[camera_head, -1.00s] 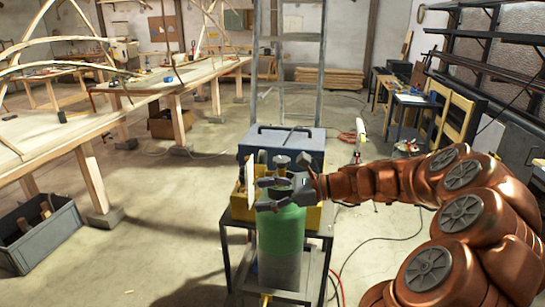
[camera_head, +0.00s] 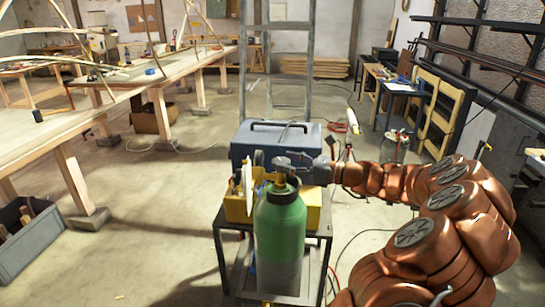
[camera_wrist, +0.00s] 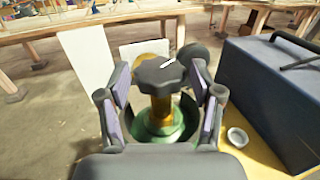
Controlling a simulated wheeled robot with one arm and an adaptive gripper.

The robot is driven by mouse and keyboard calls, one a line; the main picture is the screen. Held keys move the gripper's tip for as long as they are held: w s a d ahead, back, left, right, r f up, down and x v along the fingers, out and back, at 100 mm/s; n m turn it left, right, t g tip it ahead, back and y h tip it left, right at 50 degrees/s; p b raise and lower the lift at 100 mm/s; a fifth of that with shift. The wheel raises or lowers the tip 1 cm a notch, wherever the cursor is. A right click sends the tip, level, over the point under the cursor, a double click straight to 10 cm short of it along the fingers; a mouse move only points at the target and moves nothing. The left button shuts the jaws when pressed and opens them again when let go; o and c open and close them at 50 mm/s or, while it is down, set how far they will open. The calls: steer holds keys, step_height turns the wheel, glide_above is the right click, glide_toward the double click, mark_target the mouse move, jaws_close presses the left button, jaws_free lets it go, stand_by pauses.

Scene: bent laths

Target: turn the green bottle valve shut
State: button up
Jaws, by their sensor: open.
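The green bottle (camera_head: 280,232) stands upright in front of my arm, with a grey lower part. Its brass valve neck rises from the top. In the wrist view the dark, lobed valve handwheel (camera_wrist: 160,70) sits on the brass stem above the green shoulder (camera_wrist: 163,128). My gripper (camera_wrist: 160,86) is open, with one finger on each side of the handwheel; gaps seem to show, and I cannot tell whether either finger touches. In the head view my gripper (camera_head: 284,165) is at the bottle's top, reaching in from the right.
A yellow box (camera_head: 312,212) is beside the bottle on a dark metal cart (camera_head: 318,240). A blue-grey toolbox (camera_head: 275,142) stands close behind. A pale upright panel (camera_wrist: 88,58) is left of the valve. Hoses lie on the floor to the right.

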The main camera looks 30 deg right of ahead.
steer(key=p+x, duration=0.1)
steer(key=x, duration=0.4)
steer(key=shift+s, duration=0.1)
steer(key=shift+c, duration=0.2)
steer(key=c, duration=0.9)
steer(key=shift+c, duration=0.2)
